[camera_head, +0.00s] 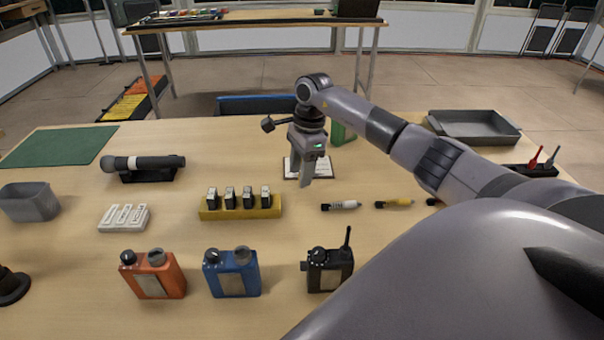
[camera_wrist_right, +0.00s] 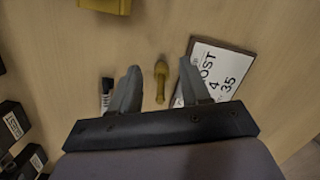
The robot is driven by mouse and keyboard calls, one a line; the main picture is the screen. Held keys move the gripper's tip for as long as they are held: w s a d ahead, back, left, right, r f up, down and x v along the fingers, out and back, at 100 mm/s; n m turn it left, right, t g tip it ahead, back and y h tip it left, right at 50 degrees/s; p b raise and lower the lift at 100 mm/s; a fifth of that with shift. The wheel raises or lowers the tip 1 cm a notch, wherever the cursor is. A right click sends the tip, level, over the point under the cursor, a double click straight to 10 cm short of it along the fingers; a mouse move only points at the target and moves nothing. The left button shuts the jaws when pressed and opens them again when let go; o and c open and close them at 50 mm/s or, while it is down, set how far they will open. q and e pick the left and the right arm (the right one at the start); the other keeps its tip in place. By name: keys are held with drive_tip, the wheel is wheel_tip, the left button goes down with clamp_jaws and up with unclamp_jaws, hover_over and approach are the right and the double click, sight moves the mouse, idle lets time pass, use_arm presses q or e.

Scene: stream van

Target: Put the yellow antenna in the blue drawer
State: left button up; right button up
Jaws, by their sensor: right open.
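The yellow antenna (camera_head: 394,203) lies on the table in the head view, between a white antenna (camera_head: 341,205) and a black piece mostly hidden by my right arm. A blue drawer-like box (camera_head: 257,104) shows at the table's far edge; its inside is hidden. My left gripper is not in view.
The sign (camera_wrist_right: 215,75) lies beside the yellow piece. A yellow holder (camera_head: 240,207) with several black units, an orange radio (camera_head: 152,276), a blue radio (camera_head: 232,274) and a black radio (camera_head: 328,267) stand nearer. A grey tray (camera_head: 472,128) is at the back right.

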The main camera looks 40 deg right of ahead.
clamp_jaws()
drive_tip(key=shift+r, duration=0.1)
